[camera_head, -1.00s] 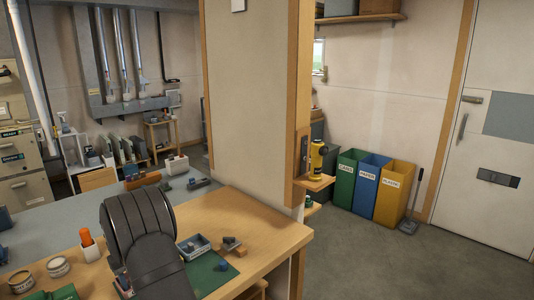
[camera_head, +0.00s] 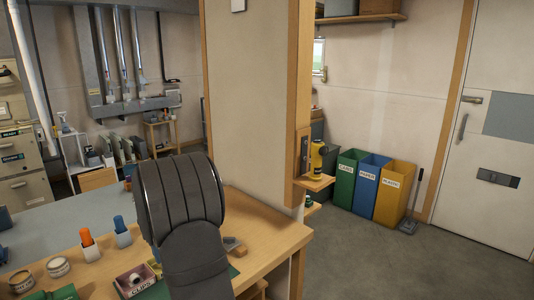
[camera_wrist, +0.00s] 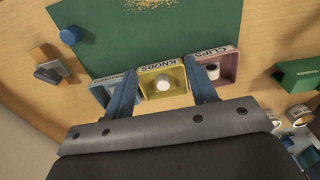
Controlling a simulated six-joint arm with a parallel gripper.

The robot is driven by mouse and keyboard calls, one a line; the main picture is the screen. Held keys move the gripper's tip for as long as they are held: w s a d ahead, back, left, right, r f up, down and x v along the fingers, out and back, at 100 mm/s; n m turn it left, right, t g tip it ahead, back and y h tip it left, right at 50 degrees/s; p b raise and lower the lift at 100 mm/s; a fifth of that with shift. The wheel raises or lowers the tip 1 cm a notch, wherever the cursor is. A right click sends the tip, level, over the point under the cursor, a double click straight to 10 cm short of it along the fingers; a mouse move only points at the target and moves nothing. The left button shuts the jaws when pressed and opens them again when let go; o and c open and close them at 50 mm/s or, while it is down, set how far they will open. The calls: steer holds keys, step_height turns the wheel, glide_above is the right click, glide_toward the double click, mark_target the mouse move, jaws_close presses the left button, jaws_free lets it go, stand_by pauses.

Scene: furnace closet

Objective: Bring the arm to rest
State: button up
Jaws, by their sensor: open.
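My gripper (camera_wrist: 159,66) is open in the wrist view, its two fingers apart and nothing between them that I can see held. The fingers are seen over a row of small trays on the wooden bench (camera_head: 262,228). The yellow KNOBS tray (camera_wrist: 146,77) with a round white knob (camera_wrist: 162,83) shows between the fingers. The pink CLIPS tray (camera_wrist: 230,63) is by the right finger, and a blue tray (camera_wrist: 99,95) is partly behind the left finger. In the head view my dark arm hides the gripper. Height above the trays is unclear.
A green mat (camera_wrist: 140,35) lies beyond the trays, with a blue cylinder (camera_wrist: 70,36) by its edge. Tins (camera_head: 58,266) stand further left. A pillar (camera_head: 250,110) rises behind the bench.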

steer(key=s+d+f+m, duration=0.1)
steer(key=s+d, duration=0.6)
steer(key=s, duration=0.2)
steer(key=a+f, duration=0.2)
steer(key=a, duration=0.1)
steer(key=a+f, duration=0.2)
steer(key=a, duration=0.1)
steer(key=a+f, duration=0.2)
steer(key=a, duration=0.2)
steer(key=shift+s+f, duration=0.1)
steer(key=shift+s, duration=0.3)
steer(key=shift+s+a+f, duration=0.1)
steer(key=shift+a+f, duration=0.2)
steer(key=shift+f, duration=0.35)
steer(key=shift+a+f, duration=0.3)
steer(key=shift+f, duration=0.55)
steer(key=shift+o, duration=0.5)
